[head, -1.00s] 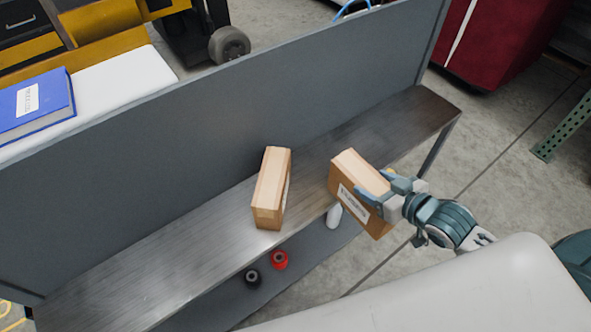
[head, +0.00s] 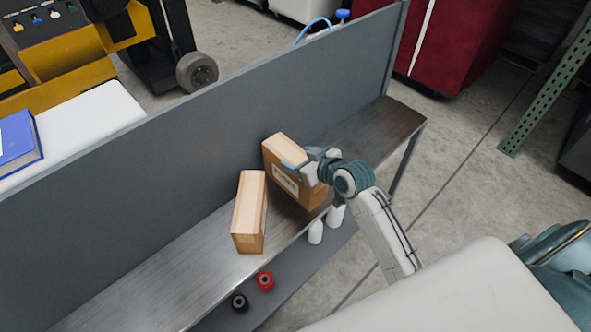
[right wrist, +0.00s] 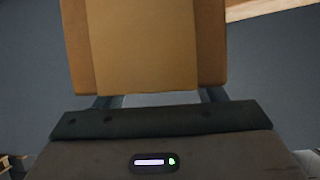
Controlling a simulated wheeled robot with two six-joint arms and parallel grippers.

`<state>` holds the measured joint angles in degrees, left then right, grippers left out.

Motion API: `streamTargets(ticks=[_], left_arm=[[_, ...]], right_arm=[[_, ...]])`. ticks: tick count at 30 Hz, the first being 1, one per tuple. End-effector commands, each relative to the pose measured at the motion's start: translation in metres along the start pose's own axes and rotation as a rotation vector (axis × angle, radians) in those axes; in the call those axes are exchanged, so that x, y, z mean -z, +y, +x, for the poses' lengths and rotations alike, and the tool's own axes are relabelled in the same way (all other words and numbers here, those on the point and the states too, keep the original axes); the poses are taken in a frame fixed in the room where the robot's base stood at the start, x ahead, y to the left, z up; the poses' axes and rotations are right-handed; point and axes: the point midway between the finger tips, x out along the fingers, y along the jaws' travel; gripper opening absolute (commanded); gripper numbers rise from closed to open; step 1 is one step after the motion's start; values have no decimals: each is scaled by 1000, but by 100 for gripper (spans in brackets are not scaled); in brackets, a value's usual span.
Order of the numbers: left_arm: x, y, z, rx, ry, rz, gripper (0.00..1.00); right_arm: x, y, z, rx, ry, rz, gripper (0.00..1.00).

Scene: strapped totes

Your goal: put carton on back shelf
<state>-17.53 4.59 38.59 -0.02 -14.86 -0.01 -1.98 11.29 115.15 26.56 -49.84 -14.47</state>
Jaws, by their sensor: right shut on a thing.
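My right gripper (head: 306,166) is shut on a brown carton (head: 284,150) with a white label on its side. The held carton is over the metal shelf (head: 150,288), close to the grey back panel and tilted in the head view. I cannot tell whether it touches the shelf. In the right wrist view the held carton (right wrist: 150,45) fills the upper middle, between the fingers. A second carton (head: 249,212) stands on the shelf just left of the held one, with a small gap or contact I cannot tell. My left gripper is not in view.
The grey panel (head: 200,130) runs along the back of the shelf. Below the shelf, a lower board holds white bottles (head: 316,232), a red item (head: 265,281) and a black item (head: 239,302). The shelf is bare at the left and far right.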

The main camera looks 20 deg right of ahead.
Motion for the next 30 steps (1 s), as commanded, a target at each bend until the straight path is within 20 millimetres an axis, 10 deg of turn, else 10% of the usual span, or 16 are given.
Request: streamTargets(ticks=[30], left_arm=[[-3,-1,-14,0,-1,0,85]], right_arm=[[-53,-1,46,-1,6,-1,0]])
